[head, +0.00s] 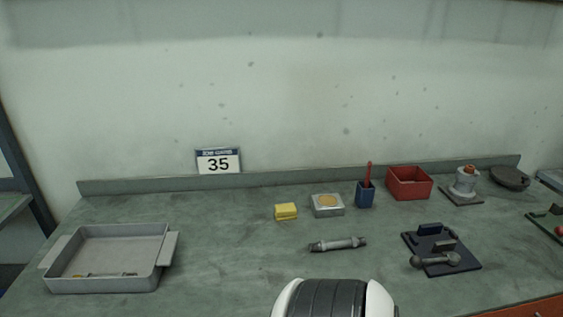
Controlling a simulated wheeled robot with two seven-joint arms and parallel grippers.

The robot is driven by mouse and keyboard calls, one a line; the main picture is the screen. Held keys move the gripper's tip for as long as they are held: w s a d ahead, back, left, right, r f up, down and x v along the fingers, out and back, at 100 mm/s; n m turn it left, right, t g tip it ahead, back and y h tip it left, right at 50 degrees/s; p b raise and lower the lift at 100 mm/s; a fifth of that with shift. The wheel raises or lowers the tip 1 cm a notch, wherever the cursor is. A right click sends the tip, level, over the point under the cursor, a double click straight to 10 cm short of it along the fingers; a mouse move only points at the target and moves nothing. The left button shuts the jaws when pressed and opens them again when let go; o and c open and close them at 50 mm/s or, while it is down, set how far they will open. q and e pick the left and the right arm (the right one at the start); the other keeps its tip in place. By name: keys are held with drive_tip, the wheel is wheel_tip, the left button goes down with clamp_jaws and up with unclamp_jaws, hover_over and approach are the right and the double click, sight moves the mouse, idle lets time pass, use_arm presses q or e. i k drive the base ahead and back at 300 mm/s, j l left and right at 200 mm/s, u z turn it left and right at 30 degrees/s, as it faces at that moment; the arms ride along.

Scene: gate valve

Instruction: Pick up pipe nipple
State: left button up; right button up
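A short grey pipe with darker ends, which looks like the pipe nipple (338,244), lies on its side on the green-grey workbench (215,255), right of the picture's middle. It lies nearly level across the picture and nothing touches it. Neither of my grippers shows in the head view. A white and black part of my own body shows at the bottom edge, just below the pipe nipple.
A grey tray (105,228) with thin items stands left. Behind the pipe are a yellow block (286,211), metal tin (327,211), blue holder (365,195) and red bin (409,188). A dark fixture (467,266) lies right. The bench between tray and pipe is clear.

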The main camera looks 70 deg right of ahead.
sight(353, 242)
drive_tip(key=z, duration=2.7)
drive_tip(key=i+l, duration=0.05)
